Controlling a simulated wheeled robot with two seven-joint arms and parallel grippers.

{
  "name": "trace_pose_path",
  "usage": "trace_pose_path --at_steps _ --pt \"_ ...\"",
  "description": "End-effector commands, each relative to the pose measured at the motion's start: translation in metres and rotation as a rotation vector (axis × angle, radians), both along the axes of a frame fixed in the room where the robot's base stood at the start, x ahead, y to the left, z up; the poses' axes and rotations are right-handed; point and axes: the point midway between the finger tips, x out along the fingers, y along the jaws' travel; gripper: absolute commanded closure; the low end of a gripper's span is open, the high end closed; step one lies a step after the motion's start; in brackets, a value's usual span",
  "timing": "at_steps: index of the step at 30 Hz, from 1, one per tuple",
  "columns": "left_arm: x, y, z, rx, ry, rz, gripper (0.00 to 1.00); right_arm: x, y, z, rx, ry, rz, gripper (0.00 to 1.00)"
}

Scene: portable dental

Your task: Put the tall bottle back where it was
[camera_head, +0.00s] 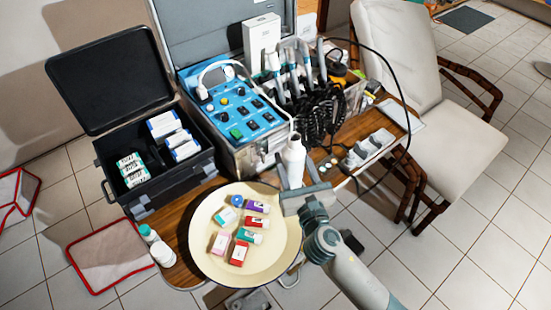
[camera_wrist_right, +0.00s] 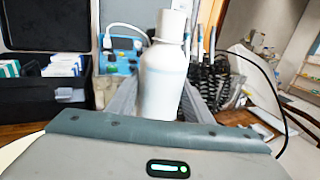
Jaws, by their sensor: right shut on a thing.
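The tall bottle (camera_head: 294,158) is white with a narrow neck and stands upright between the fingers of my right gripper (camera_head: 296,172). The right gripper is shut on it, at the front right of the blue control unit. In the right wrist view the bottle (camera_wrist_right: 163,82) fills the middle, between both fingers. Its base is hidden by the gripper, so I cannot tell whether it touches the wooden table (camera_head: 187,262). My left gripper is not in view.
A cream plate (camera_head: 205,262) with several small boxes and vials is left of my right gripper. The blue control unit (camera_head: 232,110), a black open case (camera_head: 195,160), coiled cables (camera_head: 318,115) and a chair (camera_head: 410,55) are around.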

Motion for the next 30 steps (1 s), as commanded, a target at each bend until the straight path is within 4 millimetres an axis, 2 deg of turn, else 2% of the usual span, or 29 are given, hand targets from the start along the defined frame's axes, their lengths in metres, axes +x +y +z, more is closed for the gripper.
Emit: trace_pose_path --at_steps 1,6,15,21,30 --pt "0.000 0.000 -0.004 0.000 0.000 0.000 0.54 -0.010 -0.012 0.004 0.000 -0.003 -0.017 0.82" --pt "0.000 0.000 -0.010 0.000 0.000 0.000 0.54 -0.041 -0.050 0.024 -0.001 -0.007 -0.075 0.82" --pt "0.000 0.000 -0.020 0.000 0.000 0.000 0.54 -0.094 -0.101 0.059 0.003 0.004 -0.150 0.82" --pt "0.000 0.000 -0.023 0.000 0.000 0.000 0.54 -0.114 -0.118 0.074 0.007 0.012 -0.172 0.82" --pt "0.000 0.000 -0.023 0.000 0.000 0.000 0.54 -0.119 -0.122 0.079 0.008 0.015 -0.178 0.82"
